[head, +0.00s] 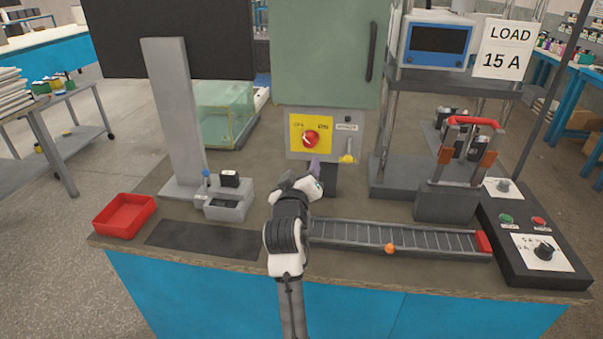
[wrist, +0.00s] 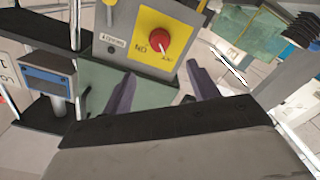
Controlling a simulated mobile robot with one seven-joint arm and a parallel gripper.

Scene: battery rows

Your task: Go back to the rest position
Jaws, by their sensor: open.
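My gripper (head: 313,172) is above the middle of the workbench, in front of and a little below the yellow switch panel (head: 324,127). In the wrist view its two dark fingers stand apart with nothing between them, so my gripper (wrist: 162,84) is open and empty. The red rotary knob (head: 310,139) on the panel is beyond the fingers. The knob also shows in the wrist view (wrist: 160,43), apart from the fingertips. My arm hides part of the bench and the left end of the roller track (head: 400,237).
A red tray (head: 124,216), a grey block holder (head: 228,205) and a dark mat (head: 203,240) lie to the left. An orange ball (head: 389,248) is at the track's front edge. A clamp with a red handle (head: 473,122) and a control box (head: 535,262) stand right. A green cabinet (head: 325,60) rises behind.

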